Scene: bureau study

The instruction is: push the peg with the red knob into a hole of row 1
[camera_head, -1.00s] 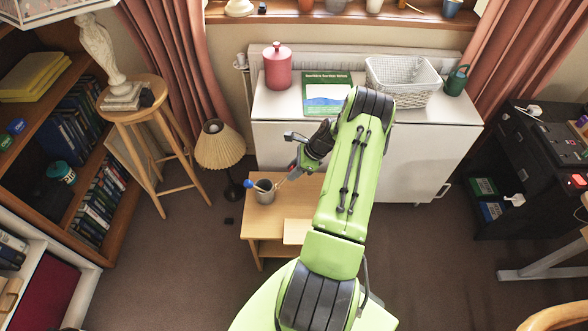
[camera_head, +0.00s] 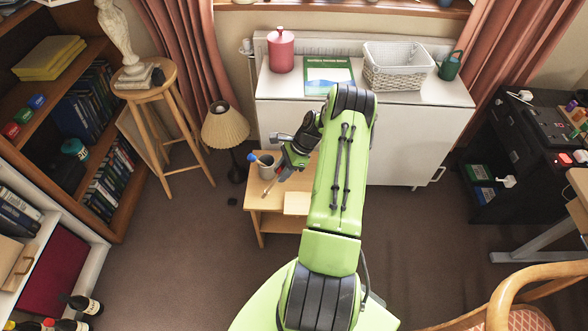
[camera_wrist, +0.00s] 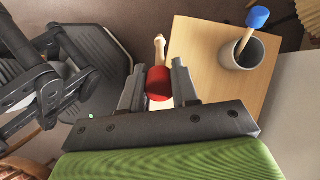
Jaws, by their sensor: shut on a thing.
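My gripper (camera_wrist: 158,88) is shut on the red knob (camera_wrist: 158,84) of a peg, whose pale wooden shaft points away from the jaws. In the head view my gripper (camera_head: 284,168) is over the small wooden table (camera_head: 262,224), and the shaft (camera_head: 268,187) hangs near the front of the grey cup (camera_head: 267,163). The cup also shows in the wrist view (camera_wrist: 235,62). A peg with a blue knob (camera_wrist: 258,16) leans in it. A pale flat block (camera_head: 297,203) lies at the table's front right, partly beside my arm. No holes or row marks can be made out.
A white cabinet (camera_head: 398,150) stands behind the table, with a red canister (camera_head: 281,52), a green book (camera_head: 329,76) and a white basket (camera_head: 392,72) on top. A lamp (camera_head: 225,126) stands left of the table. Open carpet (camera_head: 175,250) lies at the front left.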

